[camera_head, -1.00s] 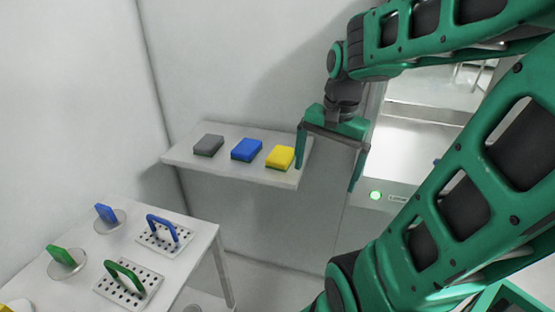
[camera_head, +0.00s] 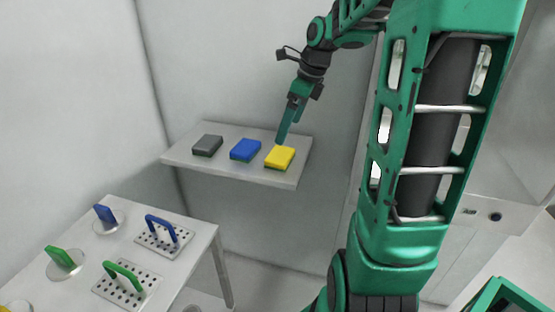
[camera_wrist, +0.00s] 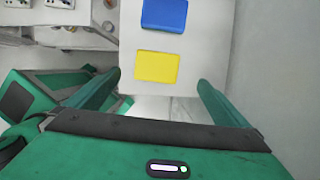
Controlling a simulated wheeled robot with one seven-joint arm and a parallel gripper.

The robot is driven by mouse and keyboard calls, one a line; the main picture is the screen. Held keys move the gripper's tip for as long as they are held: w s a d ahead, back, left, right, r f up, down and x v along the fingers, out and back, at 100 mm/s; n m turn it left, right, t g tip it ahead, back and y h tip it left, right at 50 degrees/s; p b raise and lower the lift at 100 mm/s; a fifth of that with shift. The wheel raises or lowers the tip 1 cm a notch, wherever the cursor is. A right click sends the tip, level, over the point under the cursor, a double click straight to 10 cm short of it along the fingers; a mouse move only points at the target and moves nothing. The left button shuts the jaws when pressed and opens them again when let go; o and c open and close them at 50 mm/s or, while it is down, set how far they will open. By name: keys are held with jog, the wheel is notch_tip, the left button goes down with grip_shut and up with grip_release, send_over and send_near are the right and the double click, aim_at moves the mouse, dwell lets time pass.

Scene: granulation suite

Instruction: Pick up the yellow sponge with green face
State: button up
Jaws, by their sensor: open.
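The yellow sponge with green face (camera_head: 279,157) lies flat at the right end of the white wall shelf (camera_head: 230,174), yellow side up, with a thin green edge below. It also shows in the wrist view (camera_wrist: 157,67), between and beyond the fingertips. My gripper (camera_head: 282,138) is above and just behind the sponge in the head view, fingers pointing down, seen edge-on. In the wrist view my gripper (camera_wrist: 158,88) is open and empty, its two fingers wide apart on either side of the shelf end. I see no contact with the sponge.
A blue sponge (camera_head: 245,150) lies left of the yellow one, and a grey sponge (camera_head: 208,145) farther left. A lower white table (camera_head: 185,262) at left holds blue and green handled plates and round discs. A wall stands behind the shelf.

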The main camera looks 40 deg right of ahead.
send_over(281, 154)
jog(key=d, duration=0.1)
jog(key=f, duration=0.4)
jog(key=shift+s+f, duration=0.3)
jog(key=shift+f, duration=0.05)
jog(key=x, duration=0.2)
jog(key=s+x, duration=0.1)
jog(key=x, duration=0.1)
jog(key=shift+f, duration=0.1)
jog(key=shift+w+a+f, duration=0.1)
jog(key=shift+w+f, duration=0.15)
jog(key=shift+f, duration=0.35)
jog(key=shift+c, duration=0.3)
jog(key=c, duration=1.1)
